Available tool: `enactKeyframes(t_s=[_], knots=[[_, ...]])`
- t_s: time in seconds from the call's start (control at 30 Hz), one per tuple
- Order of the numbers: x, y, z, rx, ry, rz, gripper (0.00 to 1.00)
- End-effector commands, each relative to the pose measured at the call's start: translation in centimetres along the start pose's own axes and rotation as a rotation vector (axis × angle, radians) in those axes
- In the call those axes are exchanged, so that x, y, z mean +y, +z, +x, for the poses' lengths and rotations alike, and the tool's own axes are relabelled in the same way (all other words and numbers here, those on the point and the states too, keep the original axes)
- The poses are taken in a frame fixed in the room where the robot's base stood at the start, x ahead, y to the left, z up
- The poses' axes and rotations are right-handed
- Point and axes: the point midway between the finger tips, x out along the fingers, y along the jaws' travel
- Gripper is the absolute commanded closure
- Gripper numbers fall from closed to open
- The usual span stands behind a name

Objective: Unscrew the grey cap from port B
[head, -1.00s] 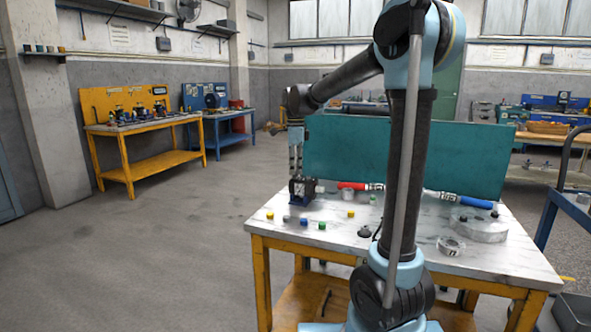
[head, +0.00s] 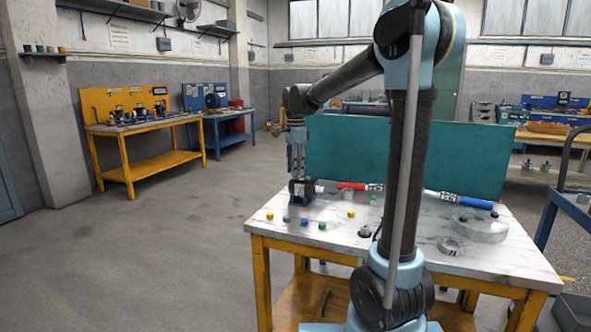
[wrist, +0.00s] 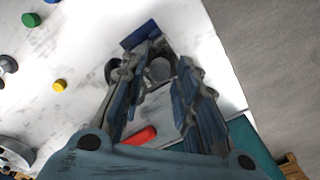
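The hydraulic motor (head: 303,194) is a small dark block on the left back part of the table in the head view. My gripper (head: 297,177) points down right over it and partly covers it. In the wrist view, the fingers of my gripper (wrist: 158,78) are apart. A round grey cap (wrist: 158,69) shows between their tips, with a gap visible beside it. Whether the fingers touch the cap cannot be told. A dark blue part (wrist: 139,34) and a dark round part (wrist: 112,70) show beside the fingertips. The port labels are not readable.
Yellow (head: 270,216), blue (head: 304,222) and green (head: 322,225) caps lie loose on the marble-topped table (head: 400,275). A red-handled tool (head: 352,186) and a blue-handled one (head: 470,201) lie near the teal back panel (head: 340,150).

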Motion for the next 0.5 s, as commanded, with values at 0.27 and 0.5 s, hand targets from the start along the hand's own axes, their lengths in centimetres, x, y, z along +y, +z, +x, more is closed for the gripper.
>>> enactKeyframes(t_s=[0.27,0.5], knots=[[-0.01,-0.01,0.0,0.0,0.0,0.175,0.72],[-0.01,-0.01,0.0,0.0,0.0,0.424,0.72]])
